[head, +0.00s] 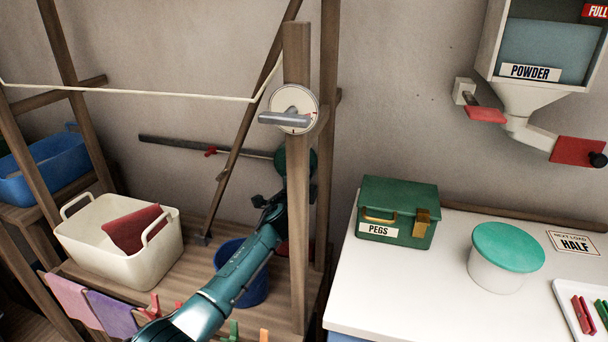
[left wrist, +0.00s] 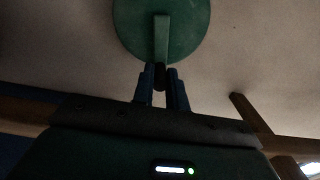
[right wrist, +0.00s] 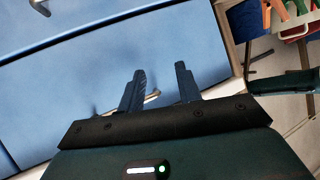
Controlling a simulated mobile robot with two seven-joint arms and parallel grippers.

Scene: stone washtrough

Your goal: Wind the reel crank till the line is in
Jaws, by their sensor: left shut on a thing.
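The reel is a green disc (head: 294,158), partly hidden behind the wooden post in the head view. In the left wrist view, the disc (left wrist: 185,25) carries a crank arm (left wrist: 161,40) pointing down to a dark knob. My left gripper (left wrist: 161,76) is shut on this crank knob, one finger on each side. The pale line (head: 130,92) runs across from the left edge to the post, near a white round plate (head: 293,108) with a grey lever. My right gripper (right wrist: 160,78) is open and empty in the right wrist view, in front of blue panels.
A cream basket (head: 120,255) with a red cloth and a blue bucket (head: 241,285) stand on the wooden shelf near my left arm. A green pegs box (head: 397,212) and a teal-lidded tub (head: 505,257) stand on the white counter. The wooden post (head: 297,240) stands close beside my left arm.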

